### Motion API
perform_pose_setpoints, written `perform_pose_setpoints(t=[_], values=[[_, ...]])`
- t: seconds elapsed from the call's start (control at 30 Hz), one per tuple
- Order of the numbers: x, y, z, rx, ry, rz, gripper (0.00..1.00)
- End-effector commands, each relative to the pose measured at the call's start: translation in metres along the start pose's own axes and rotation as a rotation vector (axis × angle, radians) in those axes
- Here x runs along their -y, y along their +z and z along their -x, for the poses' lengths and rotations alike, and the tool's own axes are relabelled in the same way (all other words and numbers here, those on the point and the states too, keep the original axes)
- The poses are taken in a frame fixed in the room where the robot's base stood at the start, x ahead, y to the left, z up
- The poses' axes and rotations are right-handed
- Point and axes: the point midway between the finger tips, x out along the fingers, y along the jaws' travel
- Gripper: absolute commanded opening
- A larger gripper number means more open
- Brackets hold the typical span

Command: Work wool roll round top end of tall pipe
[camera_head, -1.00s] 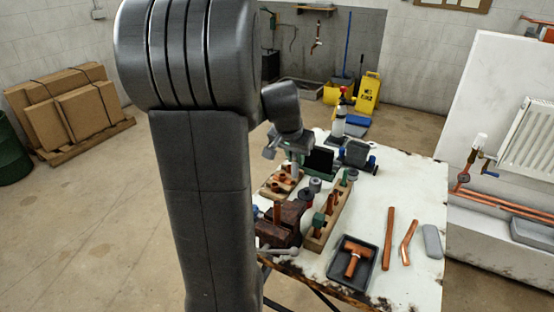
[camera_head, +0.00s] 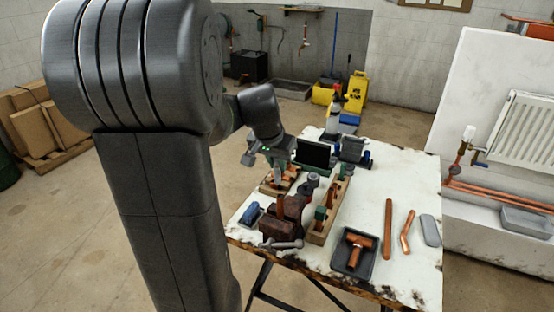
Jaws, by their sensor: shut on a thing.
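My gripper (camera_head: 277,170) points down over the far left part of the bench, above a wooden block with copper fittings (camera_head: 272,187). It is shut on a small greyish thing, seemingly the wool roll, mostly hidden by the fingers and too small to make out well. An upright copper pipe (camera_head: 280,206) stands at the dark brown vise (camera_head: 286,222), nearer me than the gripper. Shorter upright copper pieces stand in the long wooden rack (camera_head: 318,236) to its right. I cannot tell for sure which upright is the tall pipe. My gripper is apart from the vise pipe.
The white bench (camera_head: 375,275) also holds a dark tray with a copper tee (camera_head: 355,253), loose copper pipes (camera_head: 388,230), a grey block (camera_head: 430,230), a blue item (camera_head: 250,213) and a spray bottle (camera_head: 333,120). A radiator (camera_head: 520,135) stands at right.

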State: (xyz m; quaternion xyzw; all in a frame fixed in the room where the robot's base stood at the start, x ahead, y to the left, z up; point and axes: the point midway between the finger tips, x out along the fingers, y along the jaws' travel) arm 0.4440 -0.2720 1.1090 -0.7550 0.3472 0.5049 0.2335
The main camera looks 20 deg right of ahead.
Motion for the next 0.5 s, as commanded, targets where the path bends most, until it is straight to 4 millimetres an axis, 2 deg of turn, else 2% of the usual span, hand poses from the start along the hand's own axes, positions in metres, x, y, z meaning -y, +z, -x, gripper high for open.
perform_pose_setpoints(t=[0.07, 0.1, 0.23, 0.5], values=[[0.0000, 0.0046, -0.0113, 0.000, 0.000, 0.000, 0.00], [0.0002, 0.0021, -0.0059, -0.002, -0.001, 0.000, 0.00], [0.0001, 0.0020, -0.0053, -0.001, -0.001, 0.000, 0.00], [-0.0001, 0.0052, -0.0123, -0.001, 0.000, 0.000, 0.00]])
